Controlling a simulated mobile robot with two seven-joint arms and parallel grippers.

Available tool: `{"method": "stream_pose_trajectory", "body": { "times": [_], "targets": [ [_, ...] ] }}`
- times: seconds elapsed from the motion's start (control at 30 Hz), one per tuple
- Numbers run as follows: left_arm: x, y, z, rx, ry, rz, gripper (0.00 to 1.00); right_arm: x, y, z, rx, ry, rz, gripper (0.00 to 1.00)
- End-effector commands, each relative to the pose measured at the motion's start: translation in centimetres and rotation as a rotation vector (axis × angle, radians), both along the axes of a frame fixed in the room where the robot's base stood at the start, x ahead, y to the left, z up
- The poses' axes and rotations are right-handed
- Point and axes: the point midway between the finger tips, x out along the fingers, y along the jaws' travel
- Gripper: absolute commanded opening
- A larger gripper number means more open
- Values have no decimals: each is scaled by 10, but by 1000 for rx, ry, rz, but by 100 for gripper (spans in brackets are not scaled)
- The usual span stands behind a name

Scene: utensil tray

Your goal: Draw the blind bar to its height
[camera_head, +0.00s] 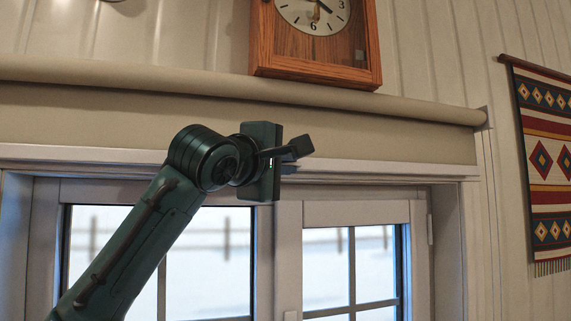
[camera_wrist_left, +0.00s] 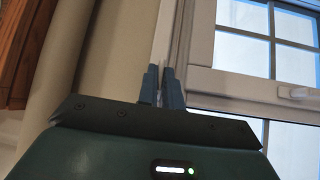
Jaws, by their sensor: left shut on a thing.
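The blind bar (camera_head: 400,168) is a pale horizontal strip along the lower edge of the beige blind fabric (camera_head: 400,138), just above the window. It also shows in the left wrist view (camera_wrist_left: 165,40), running up the picture beside the fabric. My left gripper (camera_head: 288,152) is at the bar, near the middle of the window. In the left wrist view its two blue-grey fingers (camera_wrist_left: 161,88) are close together, shut on the bar. The fingers hide a short part of the bar. My right gripper is in neither view.
The blind's roll (camera_head: 420,108) runs along the wall above the fabric. A wooden clock (camera_head: 315,65) hangs just above the roll. The window (camera_head: 355,213) with its frame is below, and a patterned hanging (camera_head: 550,165) is at the right.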

Motion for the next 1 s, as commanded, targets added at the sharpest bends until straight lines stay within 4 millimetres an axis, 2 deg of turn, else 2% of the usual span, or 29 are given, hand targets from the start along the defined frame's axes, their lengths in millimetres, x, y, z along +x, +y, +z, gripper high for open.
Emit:
{"method": "stream_pose_trajectory", "body": {
  "times": [0.17,0.27,0.37,0.47,0.57,0.7,1.0],
  "targets": [
    [0,0,-5,-1,0,0,0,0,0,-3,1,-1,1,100],
    [0,0,-17,-1,2,0,0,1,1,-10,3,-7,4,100],
    [1,0,-37,0,4,-1,0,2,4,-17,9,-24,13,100],
    [1,-1,-65,-2,5,-2,0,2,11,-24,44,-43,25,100],
    [1,-1,-98,-3,5,-2,0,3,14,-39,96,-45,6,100],
    [1,-1,-149,-3,6,-3,0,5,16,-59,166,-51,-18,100],
    [1,0,-246,-3,7,-1,0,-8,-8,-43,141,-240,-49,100]
  ]
}}
